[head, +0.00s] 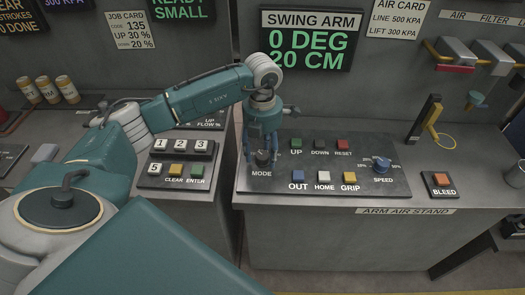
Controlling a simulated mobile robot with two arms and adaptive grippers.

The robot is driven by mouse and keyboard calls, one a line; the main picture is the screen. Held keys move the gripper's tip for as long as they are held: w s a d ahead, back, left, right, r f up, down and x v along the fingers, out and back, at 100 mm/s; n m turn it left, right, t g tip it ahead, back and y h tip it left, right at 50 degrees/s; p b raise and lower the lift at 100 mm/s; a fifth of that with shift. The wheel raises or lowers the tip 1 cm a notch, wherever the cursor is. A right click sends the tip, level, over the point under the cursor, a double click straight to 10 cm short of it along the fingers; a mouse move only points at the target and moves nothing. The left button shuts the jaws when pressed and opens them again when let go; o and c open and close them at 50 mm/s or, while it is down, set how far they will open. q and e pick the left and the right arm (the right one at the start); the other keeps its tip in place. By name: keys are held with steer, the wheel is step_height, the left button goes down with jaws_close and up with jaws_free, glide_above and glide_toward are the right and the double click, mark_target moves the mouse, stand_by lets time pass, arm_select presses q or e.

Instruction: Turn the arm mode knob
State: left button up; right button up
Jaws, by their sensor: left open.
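The arm mode knob (263,159) is a dark round knob at the left end of the swing arm panel (330,180), just above the printed word MODE. My left gripper (262,153) points down right over it, with its blue fingers apart. The fingers stand on either side of the knob. I cannot tell whether they touch it. The arm and fingers hide part of the knob, so its pointer direction is unclear. My right gripper is not in view.
Buttons UP (296,143), DOWN (320,144) and OUT (298,175) lie close right of the gripper. A blue SPEED knob (381,166) sits further right. A number keypad (172,182) is to the left. The swing arm display (309,46) reads 0 DEG, 20 CM.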

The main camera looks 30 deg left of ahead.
arm_select(q)
steer(key=c, duration=1.1)
steer(key=shift+c, duration=0.3)
steer(key=shift+m+b, duration=0.7)
steer(key=shift+b, duration=0.05)
steer(key=m+b, duration=0.3)
steer(key=shift+f+m, duration=0.1)
steer(key=shift+m, duration=0.3)
steer(key=shift+m+b, duration=0.8)
steer(key=shift+m, duration=0.2)
steer(key=shift+r+m+b, duration=0.2)
steer(key=shift+m+b, duration=0.2)
steer(key=shift+m, duration=0.4)
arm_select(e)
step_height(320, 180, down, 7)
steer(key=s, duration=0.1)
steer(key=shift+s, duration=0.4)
